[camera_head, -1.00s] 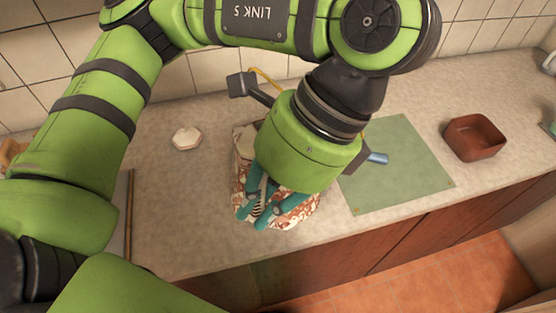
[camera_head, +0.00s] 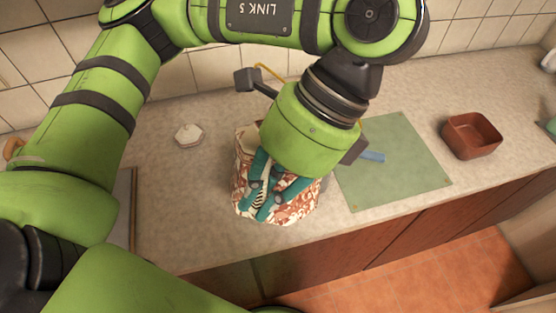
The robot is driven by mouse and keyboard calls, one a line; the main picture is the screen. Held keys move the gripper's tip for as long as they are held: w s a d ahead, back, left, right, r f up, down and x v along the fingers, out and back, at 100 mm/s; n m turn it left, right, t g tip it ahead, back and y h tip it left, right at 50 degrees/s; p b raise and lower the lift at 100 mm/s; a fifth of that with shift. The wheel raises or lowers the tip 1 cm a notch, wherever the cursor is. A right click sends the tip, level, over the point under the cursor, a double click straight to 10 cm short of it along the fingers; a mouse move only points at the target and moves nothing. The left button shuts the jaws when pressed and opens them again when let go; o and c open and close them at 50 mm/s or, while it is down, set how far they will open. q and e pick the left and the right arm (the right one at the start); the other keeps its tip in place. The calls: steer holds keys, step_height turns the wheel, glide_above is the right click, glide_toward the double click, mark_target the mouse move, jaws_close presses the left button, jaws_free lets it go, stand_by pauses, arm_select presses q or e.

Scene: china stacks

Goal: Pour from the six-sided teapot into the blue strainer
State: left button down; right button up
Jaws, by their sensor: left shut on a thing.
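The teapot (camera_head: 301,207), patterned in rust-red and white with flat sides, is under my left gripper near the front of the counter. My left gripper (camera_head: 262,207) has teal fingers and comes down from above; it is shut on the teapot. My wrist hides much of the pot's top and back, and I cannot see its spout. A blue piece (camera_head: 373,156), perhaps the strainer's handle, sticks out to the right of my wrist over the green mat. The rest of it is hidden. My right gripper is not in view.
The green mat (camera_head: 405,170) lies right of the teapot. A red-brown square bowl (camera_head: 472,137) stands farther right. A small white six-sided piece (camera_head: 188,135), perhaps a lid, lies at left. The tiled wall bounds the back, and the counter's front edge is close to the teapot.

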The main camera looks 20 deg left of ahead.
arm_select(q)
steer(key=shift+w+r+g+p, duration=0.3)
steer(key=shift+r+g+p, duration=0.15)
steer(key=shift+p, duration=0.3)
steer(key=shift+r, duration=0.1)
steer(key=shift+w+r+g+p, duration=0.25)
steer(key=shift+w+r+p, duration=0.1)
steer(key=shift+p, duration=0.4)
steer(key=shift+w+a, duration=0.1)
